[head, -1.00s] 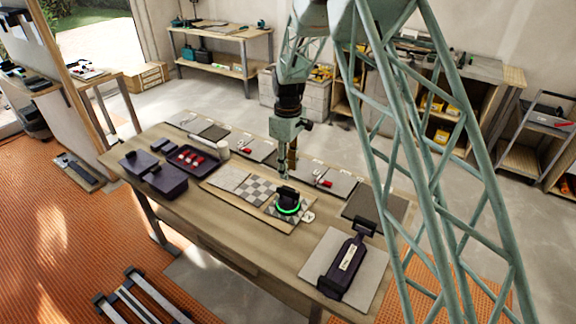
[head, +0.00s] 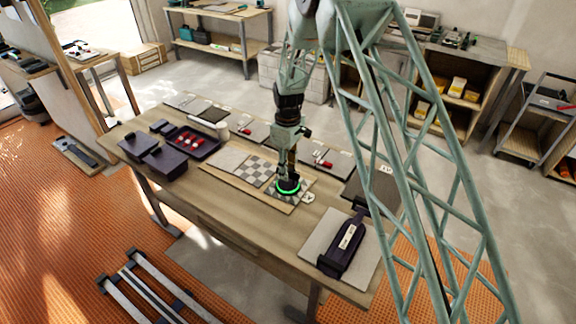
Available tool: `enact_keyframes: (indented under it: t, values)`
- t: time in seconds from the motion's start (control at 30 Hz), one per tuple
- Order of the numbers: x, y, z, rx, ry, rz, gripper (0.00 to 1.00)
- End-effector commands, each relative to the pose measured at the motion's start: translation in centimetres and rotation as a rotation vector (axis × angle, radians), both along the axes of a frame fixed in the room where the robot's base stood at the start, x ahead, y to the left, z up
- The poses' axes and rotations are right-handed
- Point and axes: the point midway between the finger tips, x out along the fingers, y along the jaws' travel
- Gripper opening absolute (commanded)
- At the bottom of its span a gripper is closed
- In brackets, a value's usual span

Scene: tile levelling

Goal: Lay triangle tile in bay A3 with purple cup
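A dark cup with a glowing green ring (head: 288,188) stands on a patterned grey tile (head: 301,184) at the right end of the wooden board on the workbench. The tile's pattern looks like triangles but is small. My gripper (head: 290,176) points straight down, with its fingers at the top of the cup. The fingers overlap the dark cup, so I cannot tell whether they are open or shut on it. A checkered tile (head: 255,171) and a plain light tile (head: 226,160) lie farther left on the board. A small white marked tag (head: 308,197) sits beside the cup.
A dark purple tool (head: 346,244) lies on a grey slab at the bench's right end. Dark boxes (head: 166,160) and a tray (head: 207,146) with red pieces stand left. A white cylinder (head: 223,131) and several slabs line the back. The front strip of the workbench (head: 215,199) is clear.

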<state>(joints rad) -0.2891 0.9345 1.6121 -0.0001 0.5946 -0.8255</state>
Motion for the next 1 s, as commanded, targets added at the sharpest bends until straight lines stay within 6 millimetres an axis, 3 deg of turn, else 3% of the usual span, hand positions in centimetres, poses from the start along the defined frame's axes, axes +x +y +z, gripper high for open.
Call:
enact_keyframes:
  t: [0.5,0.8,0.87,0.9,1.0]
  values:
    - [-0.01,0.00,-0.81,0.000,0.000,0.000,0.28]
    - [-0.01,0.00,-0.80,0.000,0.000,0.000,0.00]
    - [-0.01,0.00,-0.80,0.000,0.000,0.000,0.00]
    - [-0.01,0.00,-0.80,0.000,0.000,0.000,0.08]
    - [-0.01,0.00,-0.80,0.000,0.000,0.000,0.00]
